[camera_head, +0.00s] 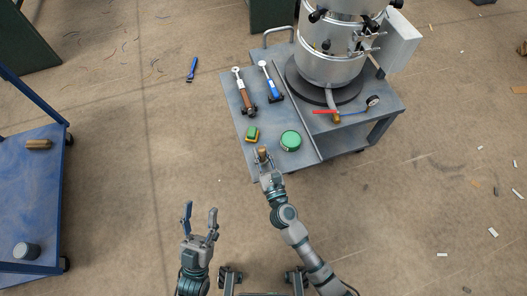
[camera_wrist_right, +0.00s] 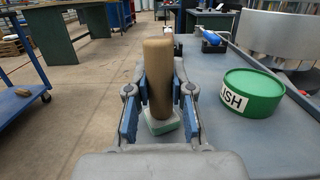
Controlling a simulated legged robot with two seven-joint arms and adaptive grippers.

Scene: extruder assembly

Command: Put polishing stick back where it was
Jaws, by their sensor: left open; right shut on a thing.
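The polishing stick, a brown rounded bar, stands upright between the fingers of my right gripper (camera_wrist_right: 160,108) in the right wrist view (camera_wrist_right: 158,70). In the head view the right gripper (camera_head: 263,160) is shut on the stick (camera_head: 262,153) at the near edge of the grey cart (camera_head: 240,112). A pale green block (camera_wrist_right: 163,124) shows at the stick's lower end; I cannot tell whether they touch. My left gripper (camera_head: 200,222) is open and empty over the floor.
A green round tin (camera_head: 291,141) and a green-yellow sponge (camera_head: 252,134) lie near the right gripper. Two handled tools (camera_head: 243,92) (camera_head: 270,80) and a steel vessel (camera_head: 328,55) stand farther back. A blue cart (camera_head: 25,195) at left bears a brown block (camera_head: 38,144).

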